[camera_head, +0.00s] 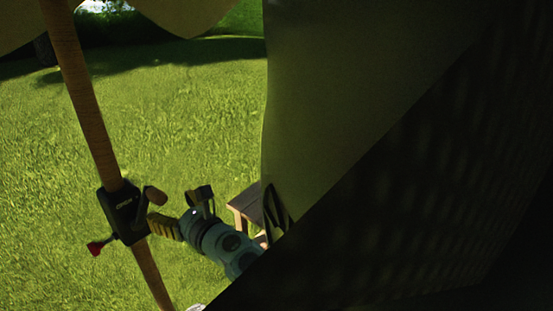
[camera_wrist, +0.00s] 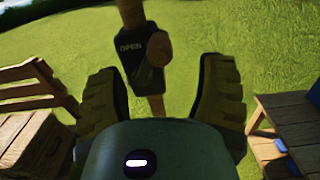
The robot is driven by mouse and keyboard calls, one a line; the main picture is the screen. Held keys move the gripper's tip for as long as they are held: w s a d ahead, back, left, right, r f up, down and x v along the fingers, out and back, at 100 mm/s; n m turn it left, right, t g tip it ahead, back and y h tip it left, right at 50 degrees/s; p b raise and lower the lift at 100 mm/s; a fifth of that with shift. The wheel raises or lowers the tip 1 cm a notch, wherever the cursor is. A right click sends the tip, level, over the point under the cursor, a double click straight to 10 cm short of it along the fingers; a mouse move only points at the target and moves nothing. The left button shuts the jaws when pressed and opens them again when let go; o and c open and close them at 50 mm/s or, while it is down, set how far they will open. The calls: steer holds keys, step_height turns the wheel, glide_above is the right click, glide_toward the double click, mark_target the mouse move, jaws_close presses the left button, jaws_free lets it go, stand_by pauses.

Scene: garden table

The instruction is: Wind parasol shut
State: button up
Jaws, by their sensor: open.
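The parasol's wooden pole (camera_head: 80,90) leans across the left of the head view. It carries a black crank housing (camera_head: 122,213) with pale lettering, a brown crank handle (camera_head: 154,195) and a small red knob (camera_head: 95,248). Canopy cloth (camera_head: 330,90) hangs in a broad panel, with more cloth at the top left. My gripper (camera_head: 160,224) is open just right of the housing, below the handle. In the wrist view its yellow-black fingers (camera_wrist: 161,68) are spread wide. The housing (camera_wrist: 133,48) and handle (camera_wrist: 158,48) appear between and beyond the fingertips, and nothing is gripped.
A wooden bench or chair (camera_wrist: 30,105) stands at the left of the wrist view. A wooden table (camera_wrist: 285,120) with blue items stands at the right. A wooden piece (camera_head: 247,203) also shows behind my arm. A dark surface blocks the head view's lower right. Grass is open beyond.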

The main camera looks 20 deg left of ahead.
steer(key=shift+x, duration=3.1)
steer(key=shift+w, duration=0.1)
steer(key=shift+c, duration=0.3)
